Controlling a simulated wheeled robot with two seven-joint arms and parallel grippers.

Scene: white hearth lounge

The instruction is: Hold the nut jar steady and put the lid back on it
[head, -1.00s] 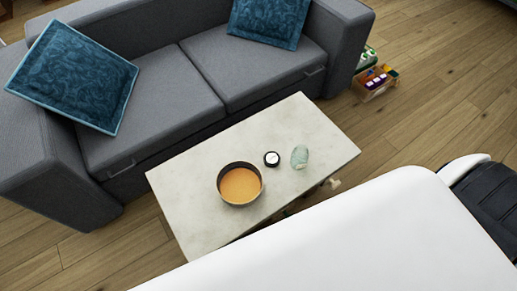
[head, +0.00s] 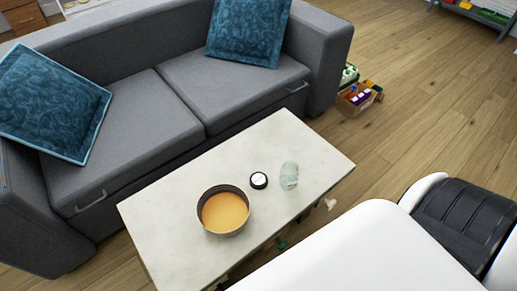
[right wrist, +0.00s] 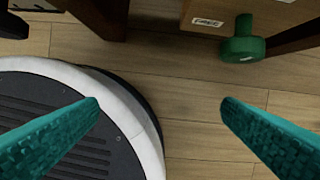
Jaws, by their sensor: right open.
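The nut jar (head: 289,176) is a pale, clear greenish jar on the right half of the coffee table; whether it is upright and what it holds is too small to tell. A small round black lid with a white centre (head: 259,180) lies flat on the table, just left of the jar and apart from it. My right gripper (right wrist: 160,103) shows in the right wrist view, its two teal fingers wide apart with nothing between them. It points at the floor, away from the jar and lid. My left gripper is not in view.
A grey sofa (head: 150,105) stands behind. A green dumbbell (right wrist: 242,42) lies on the floor by a box (right wrist: 230,15). A toy crate (head: 355,98) stands beyond the sofa.

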